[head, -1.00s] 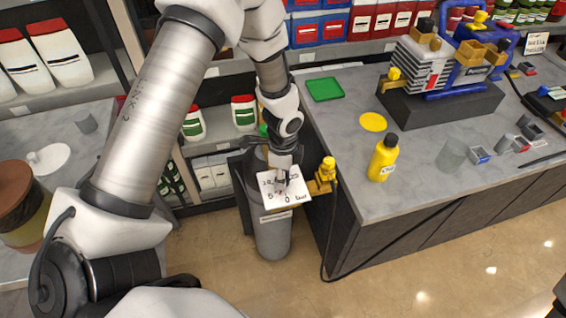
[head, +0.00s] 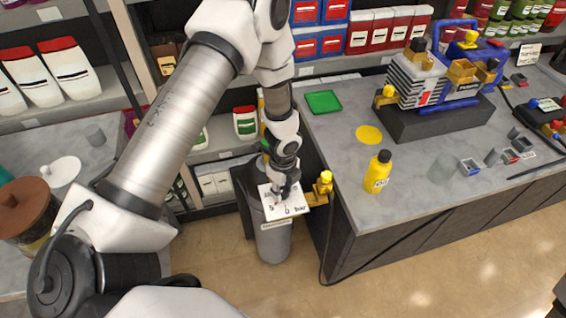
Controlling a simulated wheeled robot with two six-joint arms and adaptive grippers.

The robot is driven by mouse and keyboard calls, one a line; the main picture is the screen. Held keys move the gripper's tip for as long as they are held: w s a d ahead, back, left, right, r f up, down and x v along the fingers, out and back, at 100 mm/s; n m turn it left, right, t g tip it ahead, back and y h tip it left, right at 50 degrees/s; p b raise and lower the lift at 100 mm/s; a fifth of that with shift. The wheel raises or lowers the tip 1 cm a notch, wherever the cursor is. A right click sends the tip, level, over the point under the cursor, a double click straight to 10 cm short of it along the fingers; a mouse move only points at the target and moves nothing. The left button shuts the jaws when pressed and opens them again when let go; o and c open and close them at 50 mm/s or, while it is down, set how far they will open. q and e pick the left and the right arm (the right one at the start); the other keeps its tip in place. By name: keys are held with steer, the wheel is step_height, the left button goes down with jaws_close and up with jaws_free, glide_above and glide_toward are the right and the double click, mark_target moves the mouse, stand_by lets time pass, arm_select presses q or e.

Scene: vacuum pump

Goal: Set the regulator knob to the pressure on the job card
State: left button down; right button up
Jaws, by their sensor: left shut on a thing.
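A white plate (head: 291,211) with dark marks, a "5", a "0" and the word "bar", sits on top of the grey cylinder (head: 273,241) beside the counter. My left gripper (head: 283,194) reaches down from above to the middle of this plate. It is shut on the regulator knob, which is mostly hidden under the fingers. The knob's pointer cannot be made out. A small white card (head: 536,50) stands at the back right of the counter; its writing is too small to read. My right gripper is not in view.
A yellow fitting (head: 323,186) with a dark hose is right of the plate, close to the counter edge. A yellow bottle (head: 378,172) and the blue vacuum pump (head: 467,72) stand on the grey counter (head: 415,187). Stocked shelves are behind.

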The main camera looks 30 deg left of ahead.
mark_target(283, 191)
arm_select(q)
steer(key=shift+s+f, duration=0.1)
steer(key=c, duration=0.8)
jaws_free()
steer(key=shift+o, duration=0.2)
step_height(283, 191, up, 12)
